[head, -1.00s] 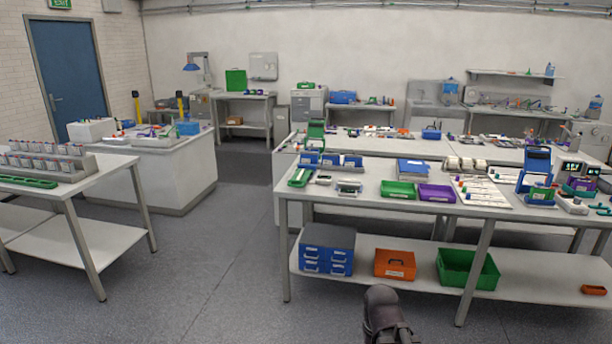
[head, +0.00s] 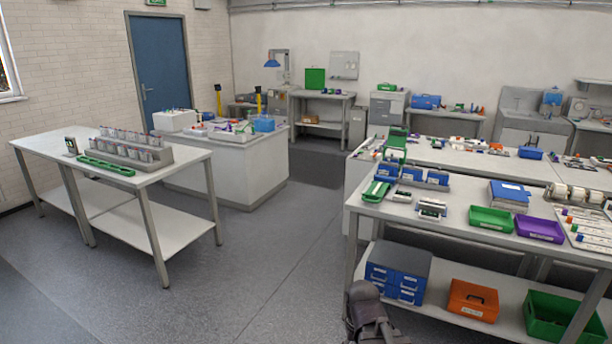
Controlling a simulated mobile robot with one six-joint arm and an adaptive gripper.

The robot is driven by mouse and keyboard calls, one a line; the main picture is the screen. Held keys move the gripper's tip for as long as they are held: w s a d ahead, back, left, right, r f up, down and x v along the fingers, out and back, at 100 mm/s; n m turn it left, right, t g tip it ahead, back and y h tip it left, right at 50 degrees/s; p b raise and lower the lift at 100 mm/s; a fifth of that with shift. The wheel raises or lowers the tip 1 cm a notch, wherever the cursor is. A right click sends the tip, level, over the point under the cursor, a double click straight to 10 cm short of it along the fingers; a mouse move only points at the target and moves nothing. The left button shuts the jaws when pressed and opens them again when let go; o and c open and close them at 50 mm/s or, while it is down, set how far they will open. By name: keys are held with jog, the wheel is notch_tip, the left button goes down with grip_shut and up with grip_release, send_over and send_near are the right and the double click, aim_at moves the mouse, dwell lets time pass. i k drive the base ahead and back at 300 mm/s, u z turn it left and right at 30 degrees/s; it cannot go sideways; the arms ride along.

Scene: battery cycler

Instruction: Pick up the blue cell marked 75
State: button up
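I cannot make out a blue cell marked 75; no markings are readable at this distance. A grey stepped rack (head: 130,152) with several upright cell-like items stands on the left table. Small coloured cylinders (head: 590,222) lie on a white board at the right edge, too small to identify. A dark part of my arm shows at the bottom centre, in front of the right bench. My gripper's fingers are not seen.
The left table (head: 180,165) carries a green tray (head: 107,167). A white island (head: 250,180) stands behind it. The right bench (head: 450,218) holds a green bin (head: 491,219) and a purple bin (head: 540,230). Open grey floor (head: 265,260) lies between the left table and right bench.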

aim_at(382, 170)
jog(key=u, duration=0.6)
jog(key=i, duration=2.85)
jog(key=z, duration=0.9)
jog(key=i, duration=0.6)
jog(key=z, duration=0.5)
jog(key=i, duration=0.5)
jog(key=z, duration=0.25)
